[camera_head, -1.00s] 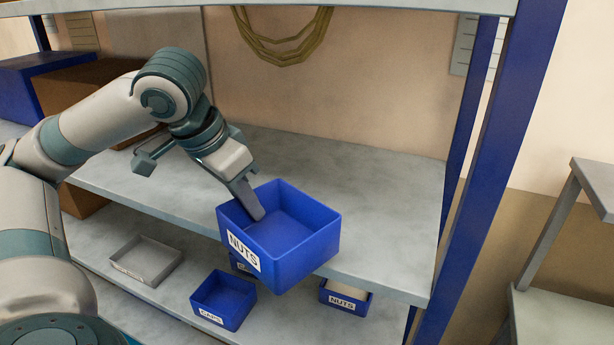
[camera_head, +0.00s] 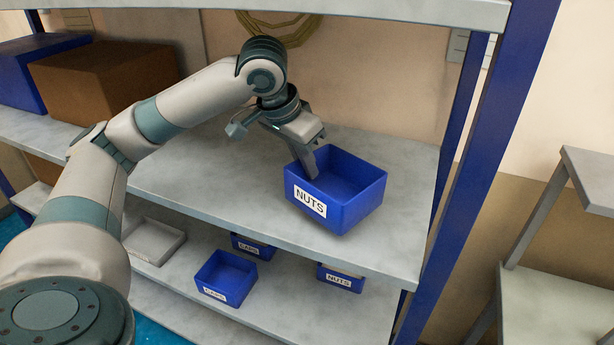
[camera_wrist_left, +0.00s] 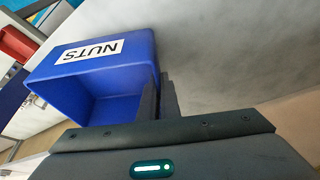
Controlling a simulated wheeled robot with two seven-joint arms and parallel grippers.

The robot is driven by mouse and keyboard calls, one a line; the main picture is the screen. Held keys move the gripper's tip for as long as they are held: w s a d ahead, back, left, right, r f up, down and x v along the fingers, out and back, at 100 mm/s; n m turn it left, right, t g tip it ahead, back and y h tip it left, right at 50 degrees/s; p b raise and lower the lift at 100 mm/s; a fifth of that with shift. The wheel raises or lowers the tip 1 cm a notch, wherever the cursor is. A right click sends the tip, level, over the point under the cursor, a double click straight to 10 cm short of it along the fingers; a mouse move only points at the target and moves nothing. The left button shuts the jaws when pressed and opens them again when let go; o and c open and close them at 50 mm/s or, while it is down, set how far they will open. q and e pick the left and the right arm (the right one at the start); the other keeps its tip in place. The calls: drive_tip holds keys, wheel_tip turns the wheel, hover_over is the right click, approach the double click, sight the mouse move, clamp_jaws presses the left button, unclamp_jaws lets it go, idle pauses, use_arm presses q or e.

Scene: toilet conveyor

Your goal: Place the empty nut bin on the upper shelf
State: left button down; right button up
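The blue bin labelled NUTS (camera_head: 345,208) looks empty and is roughly upright in the head view, over the front right part of the grey shelf board (camera_head: 200,190). I cannot tell whether its base touches the board. My left gripper (camera_head: 313,168) is shut on the bin's left wall, one finger inside and the other hidden. In the left wrist view the bin (camera_wrist_left: 120,75) shows its label, with its wall between the two fingers (camera_wrist_left: 160,97). My right gripper is not in view.
The lower shelf holds another NUTS bin (camera_head: 340,280), two blue bins (camera_head: 226,278) (camera_head: 252,247) and a grey tray (camera_head: 155,240). A brown box (camera_head: 105,82) stands at the back left. A blue post (camera_head: 470,175) bounds the right. Another board (camera_head: 400,10) is overhead.

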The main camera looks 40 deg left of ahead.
sight(307, 179)
use_arm(q)
drive_tip(key=shift+f+p, duration=0.85)
drive_tip(key=shift+f, duration=0.85)
drive_tip(key=shift+f, duration=0.15)
drive_tip(key=c, duration=2)
unclamp_jaws()
